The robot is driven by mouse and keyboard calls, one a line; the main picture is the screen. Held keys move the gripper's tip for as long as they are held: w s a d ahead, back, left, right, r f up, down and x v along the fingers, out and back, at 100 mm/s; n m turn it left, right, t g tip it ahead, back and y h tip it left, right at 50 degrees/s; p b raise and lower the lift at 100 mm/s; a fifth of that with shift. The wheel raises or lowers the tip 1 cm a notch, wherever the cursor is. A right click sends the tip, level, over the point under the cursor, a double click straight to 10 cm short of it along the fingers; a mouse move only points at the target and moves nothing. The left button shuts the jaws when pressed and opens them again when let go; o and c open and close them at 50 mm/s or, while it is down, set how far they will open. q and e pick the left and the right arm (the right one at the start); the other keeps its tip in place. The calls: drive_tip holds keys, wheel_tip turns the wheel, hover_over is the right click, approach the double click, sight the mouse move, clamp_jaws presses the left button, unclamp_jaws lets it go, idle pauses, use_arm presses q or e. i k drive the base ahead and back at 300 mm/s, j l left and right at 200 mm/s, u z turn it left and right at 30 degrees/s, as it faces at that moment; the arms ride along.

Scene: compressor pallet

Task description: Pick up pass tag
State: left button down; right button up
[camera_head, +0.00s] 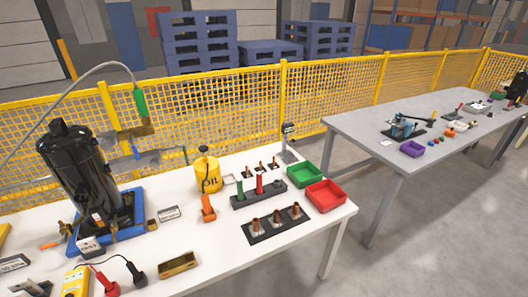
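I cannot tell for certain which item is the pass tag; no lettering for it is readable at this size. A dark rack (262,196) on the white table holds a green upright piece (240,188), a red upright piece (259,184) and a dark one. A green bin (305,174) and a red bin (326,195) sit at the table's right end. Small labelled blocks (169,213) lie near the black compressor tank (80,170), which stands on a blue pallet (128,226). Neither of my grippers can be made out in this view.
The white table (225,255) also bears a yellow oil can (207,173), a black tray with copper fittings (276,224), a brass-coloured block (178,264) and a yellow meter (76,281). A grey table (355,138) stands right, across a floor gap. A yellow fence (335,88) runs behind.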

sight(90, 245)
drive_tip(key=u, duration=1.8)
